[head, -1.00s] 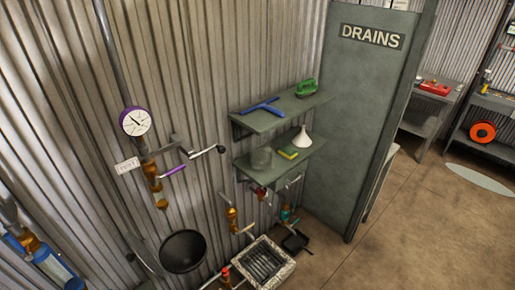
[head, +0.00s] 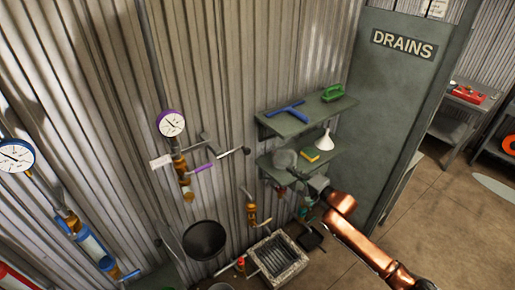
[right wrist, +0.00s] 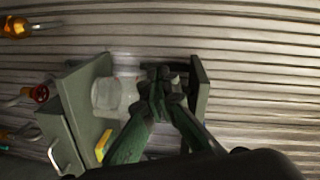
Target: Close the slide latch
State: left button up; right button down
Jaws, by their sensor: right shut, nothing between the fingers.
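I cannot clearly make out a slide latch in either view. My right gripper (head: 317,184) reaches in from the lower right in the head view, close to the lower wall shelf (head: 318,156). In the right wrist view its dark green fingers (right wrist: 159,80) are together with nothing held, in front of the shelves and the clear cup (right wrist: 112,94). A bar with a black knob (head: 246,149) sticks out from the wall beside the purple gauge (head: 171,123), left of my gripper and apart from it. My left gripper is not in view.
The upper shelf (head: 345,103) holds a blue squeegee (head: 288,110) and a green item (head: 332,93). A white funnel (head: 325,141) and yellow sponge (head: 310,156) are on the lower shelf. The DRAINS panel (head: 400,110) stands right.

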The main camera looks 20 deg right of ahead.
jog(key=s+a+r+y, duration=0.1)
jog(key=a+r+y, duration=0.1)
jog(key=a+r, duration=0.5)
jog(key=a+p+x, duration=0.1)
jog(key=p+x, duration=0.2)
jog(key=x, duration=0.6)
jog(key=shift+a+r+p, duration=0.35)
jog(key=shift+a+r, duration=0.05)
jog(key=shift+r, duration=0.2)
jog(key=shift+s+a, duration=0.1)
jog(key=shift+s, duration=0.05)
